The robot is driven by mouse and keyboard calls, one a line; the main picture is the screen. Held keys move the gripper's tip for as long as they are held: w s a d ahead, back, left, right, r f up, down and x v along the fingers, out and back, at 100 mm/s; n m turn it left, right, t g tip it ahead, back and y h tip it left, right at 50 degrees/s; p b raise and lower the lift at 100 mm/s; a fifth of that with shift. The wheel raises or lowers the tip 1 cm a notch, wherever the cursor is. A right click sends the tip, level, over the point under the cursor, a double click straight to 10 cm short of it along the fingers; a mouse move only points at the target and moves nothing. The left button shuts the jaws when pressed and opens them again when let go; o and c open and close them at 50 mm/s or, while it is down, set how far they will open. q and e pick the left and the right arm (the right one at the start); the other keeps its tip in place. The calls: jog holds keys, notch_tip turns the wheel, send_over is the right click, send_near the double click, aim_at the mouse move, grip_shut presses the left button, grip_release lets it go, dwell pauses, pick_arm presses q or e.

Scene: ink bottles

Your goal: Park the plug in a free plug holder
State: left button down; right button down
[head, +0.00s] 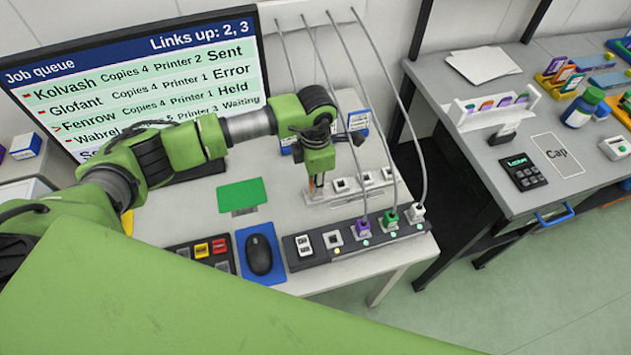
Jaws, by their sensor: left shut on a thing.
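My left gripper (316,183) points down at the left end of the pale plug holder rail (349,198). It is shut on a small orange plug (316,187), mostly hidden by the fingers. A grey cable runs from the wall down behind the gripper. Whether the plug is in the leftmost holder or just above it, I cannot tell. To the right the rail shows several holders, with no plug seen in them. In front, a dark socket strip (318,258) holds a purple plug (362,228), a green plug (390,219) and a white plug (417,212). My right gripper is not in view.
Three grey cables hang from the wall to the strip, just right of the gripper. A monitor (140,70) stands behind the arm. A mouse (259,254) on a blue mat and a button panel (205,250) lie at the front left. A second table (455,110) is at the right.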

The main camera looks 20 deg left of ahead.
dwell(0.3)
pick_arm(q)
jog(key=c, duration=1.8)
grip_release()
jog(key=shift+o, duration=0.4)
jog(key=o, duration=0.4)
jog(key=shift+r+p, duration=2.35)
jog(key=shift+r, duration=1.65)
